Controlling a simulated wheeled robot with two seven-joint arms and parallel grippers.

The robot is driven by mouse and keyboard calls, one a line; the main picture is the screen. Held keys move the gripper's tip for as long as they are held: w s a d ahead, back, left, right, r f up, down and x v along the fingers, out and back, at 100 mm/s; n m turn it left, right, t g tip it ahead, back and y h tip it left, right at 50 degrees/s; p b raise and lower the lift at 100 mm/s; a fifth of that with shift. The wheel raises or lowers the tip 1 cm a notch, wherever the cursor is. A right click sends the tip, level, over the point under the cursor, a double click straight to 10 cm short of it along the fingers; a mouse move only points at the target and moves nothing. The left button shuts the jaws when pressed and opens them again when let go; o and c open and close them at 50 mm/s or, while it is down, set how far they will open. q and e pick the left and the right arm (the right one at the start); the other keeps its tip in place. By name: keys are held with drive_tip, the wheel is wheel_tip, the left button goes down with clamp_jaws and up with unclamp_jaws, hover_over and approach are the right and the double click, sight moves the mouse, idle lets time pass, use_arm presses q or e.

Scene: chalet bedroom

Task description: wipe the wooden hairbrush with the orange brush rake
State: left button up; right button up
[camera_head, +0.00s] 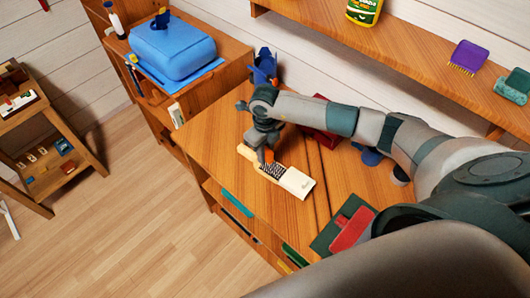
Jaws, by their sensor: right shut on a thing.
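The wooden hairbrush (247,152) lies on the wooden desk, its pale handle end toward the upper left and dark bristles facing up. A cream-white flat piece (298,182) with small print adjoins the bristles at the lower right; I cannot tell if it is part of the brush. My right gripper (266,147) points down over the hairbrush, shut on a small orange thing (268,157), apparently the orange brush rake, mostly hidden by the fingers. It is at or just above the bristles; contact cannot be told. My left gripper is not in view.
My right arm crosses the desk's right side. A dark red object (318,116) and a blue object (264,66) stand behind it. A red and green item (351,230) lies front right. A purple brush (468,57) sits on the wall shelf. The desk's left front (228,170) is clear.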

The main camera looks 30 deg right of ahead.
sight(283, 173)
drive_tip(key=shift+f+b, duration=0.55)
drive_tip(key=shift+f, duration=0.15)
drive_tip(key=shift+s+d+r+p, duration=0.1)
drive_tip(key=shift+s+d+p, duration=0.25)
drive_tip(key=shift+s, duration=0.4)
drive_tip(key=shift+s+d+r+p, duration=0.15)
drive_tip(key=shift+s+d, duration=0.25)
drive_tip(key=shift+s, duration=0.35)
drive_tip(key=shift+s+f, duration=0.1)
drive_tip(key=shift+s, duration=0.05)
drive_tip(key=shift+s+d+f, duration=0.1)
drive_tip(key=shift+s+d, duration=0.3)
drive_tip(key=shift+s, duration=0.45)
drive_tip(key=shift+s+d+f, duration=0.1)
drive_tip(key=shift+s+d, duration=0.3)
drive_tip(key=shift+s, duration=0.45)
drive_tip(key=shift+r, duration=0.1)
